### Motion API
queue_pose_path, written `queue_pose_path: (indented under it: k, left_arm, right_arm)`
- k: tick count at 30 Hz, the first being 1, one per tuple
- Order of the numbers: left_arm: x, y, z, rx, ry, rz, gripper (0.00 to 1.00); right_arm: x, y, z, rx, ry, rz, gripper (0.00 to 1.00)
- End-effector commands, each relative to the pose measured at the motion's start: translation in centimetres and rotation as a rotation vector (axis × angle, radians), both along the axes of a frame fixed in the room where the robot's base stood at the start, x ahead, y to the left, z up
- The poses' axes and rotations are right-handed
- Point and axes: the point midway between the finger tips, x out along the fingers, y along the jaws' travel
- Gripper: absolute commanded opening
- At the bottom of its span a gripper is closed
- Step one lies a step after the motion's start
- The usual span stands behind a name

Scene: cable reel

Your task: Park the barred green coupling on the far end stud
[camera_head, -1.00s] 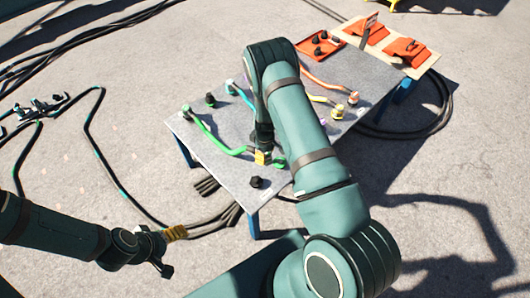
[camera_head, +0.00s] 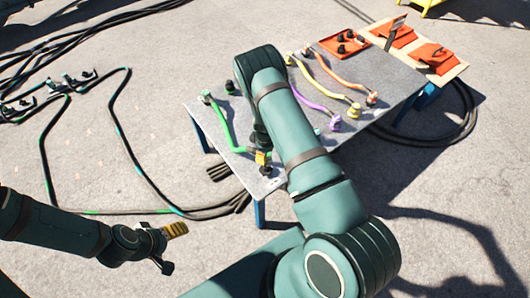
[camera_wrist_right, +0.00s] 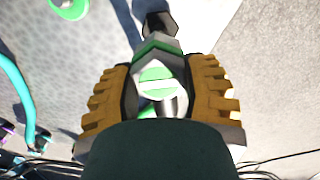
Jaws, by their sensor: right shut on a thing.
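My right gripper (camera_head: 262,157) is at the table's near corner, shut on the barred green coupling. In the right wrist view the coupling (camera_wrist_right: 157,75), green with pale bars, sits between the ribbed yellow fingers (camera_wrist_right: 160,95). A black stud (camera_head: 265,170) shows just below the gripper in the head view; a dark stud-like end (camera_wrist_right: 158,24) shows just beyond the coupling in the wrist view. I cannot tell whether they touch. The green cable (camera_head: 226,133) runs from the gripper to a green end (camera_head: 207,96) at the table's left edge. My left gripper (camera_head: 168,248) is open and empty, off the table.
Another black stud (camera_head: 229,87) stands at the table's left. Purple (camera_head: 310,98), yellow (camera_head: 320,83) and orange (camera_head: 345,83) cables lie right of my arm. A red tray (camera_head: 343,43) is at the far end. My right arm hides the table's middle.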

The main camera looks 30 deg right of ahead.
Motion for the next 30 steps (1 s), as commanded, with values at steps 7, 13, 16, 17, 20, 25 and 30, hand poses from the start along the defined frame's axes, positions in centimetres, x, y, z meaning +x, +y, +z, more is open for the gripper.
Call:
queue_pose_path:
  k: [7, 13, 16, 17, 20, 25, 30]
  left_arm:
    - [0.3, 0.1, -1.9, 0.002, -0.008, 0.002, 0.81]
    - [0.6, 0.1, -3.5, 0.003, -0.015, 0.004, 0.81]
    - [0.8, 0.1, -4.1, 0.004, -0.018, 0.004, 0.81]
    - [0.8, 0.1, -4.2, 0.004, -0.019, 0.004, 0.81]
    - [0.9, 0.1, -4.4, 0.004, -0.021, 0.005, 0.81]
    - [0.9, 0.1, -4.4, 0.004, -0.021, 0.005, 0.81]
    - [0.9, 0.1, -4.7, 0.004, -0.021, 0.005, 0.81]
  right_arm:
    - [0.0, 0.0, -3.0, -0.001, 0.001, 0.001, 0.04]
    - [0.0, 0.0, -5.1, 0.000, -0.001, -0.001, 0.04]
    - [0.0, 0.0, -5.8, -0.001, -0.001, 0.000, 0.04]
    - [0.0, 0.0, -5.9, 0.000, -0.001, 0.000, 0.04]
    - [0.1, 0.0, -6.1, 0.000, -0.001, -0.001, 0.04]
    - [0.1, 0.0, -6.1, 0.000, -0.001, -0.001, 0.04]
    - [0.1, 0.0, -6.1, 0.000, -0.002, -0.001, 0.04]
